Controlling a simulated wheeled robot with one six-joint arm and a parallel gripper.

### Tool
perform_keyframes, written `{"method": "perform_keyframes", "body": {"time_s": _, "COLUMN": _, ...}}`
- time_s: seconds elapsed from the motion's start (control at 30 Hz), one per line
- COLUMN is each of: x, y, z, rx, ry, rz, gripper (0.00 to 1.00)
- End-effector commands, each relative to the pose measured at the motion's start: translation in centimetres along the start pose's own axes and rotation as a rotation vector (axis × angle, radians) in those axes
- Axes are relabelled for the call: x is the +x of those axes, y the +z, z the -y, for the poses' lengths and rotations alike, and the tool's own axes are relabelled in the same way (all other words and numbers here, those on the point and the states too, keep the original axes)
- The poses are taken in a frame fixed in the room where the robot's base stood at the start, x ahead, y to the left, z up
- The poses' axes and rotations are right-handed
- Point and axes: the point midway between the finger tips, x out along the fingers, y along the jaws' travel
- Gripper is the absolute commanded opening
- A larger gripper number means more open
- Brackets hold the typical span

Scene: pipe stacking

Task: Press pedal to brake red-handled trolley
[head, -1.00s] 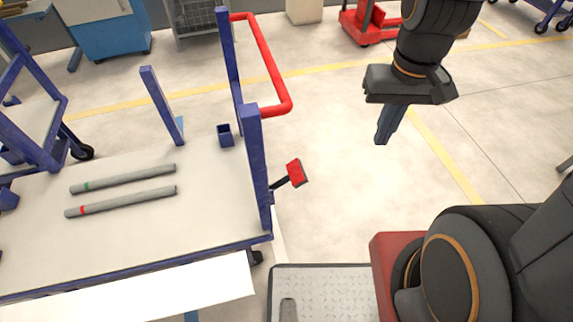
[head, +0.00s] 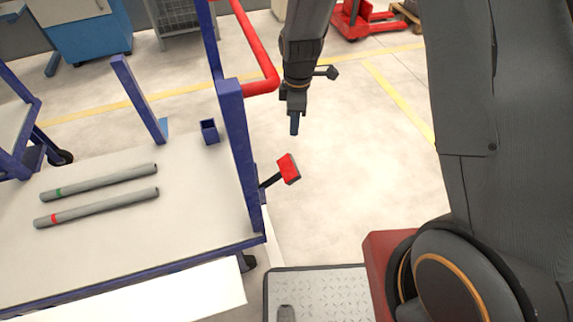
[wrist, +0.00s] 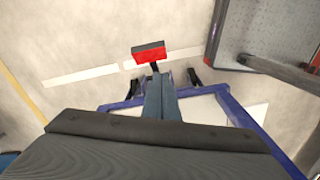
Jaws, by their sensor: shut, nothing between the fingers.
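The trolley with the red handle (head: 262,62) stands at the left in the head view, with blue posts and a pale deck (head: 110,235). Its red pedal (head: 289,168) sticks out on a dark lever from the trolley's near right post. In the wrist view the red pedal (wrist: 148,51) lies just beyond my fingertips. My gripper (head: 294,130) points down, shut and empty, and appears above and behind the pedal in the head view, apart from it. The fingers also show in the wrist view (wrist: 160,82).
Two grey pipes, one green-banded (head: 100,182) and one red-banded (head: 97,207), lie on the deck. A metal tread plate (head: 335,292) is at the bottom. Open floor lies right of the pedal. A red pallet truck (head: 352,20) stands far back.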

Motion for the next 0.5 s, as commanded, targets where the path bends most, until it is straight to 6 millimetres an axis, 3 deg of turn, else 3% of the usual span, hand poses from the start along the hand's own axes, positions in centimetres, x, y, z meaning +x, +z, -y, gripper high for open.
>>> {"method": "perform_keyframes", "body": {"time_s": 0.03, "x": 2.5, "y": -1.1, "z": -0.6, "rx": -0.081, "ry": -0.005, "rz": 0.001, "gripper": 0.00}}
{"method": "perform_keyframes", "body": {"time_s": 0.2, "x": 6.6, "y": -3.3, "z": -1.7, "rx": -0.286, "ry": -0.006, "rz": -0.002, "gripper": 0.00}}
{"method": "perform_keyframes", "body": {"time_s": 0.33, "x": 7.7, "y": -4.0, "z": -2.0, "rx": -0.348, "ry": -0.006, "rz": -0.003, "gripper": 0.00}}
{"method": "perform_keyframes", "body": {"time_s": 0.5, "x": 7.7, "y": -4.0, "z": -2.0, "rx": -0.356, "ry": -0.005, "rz": -0.003, "gripper": 0.00}}
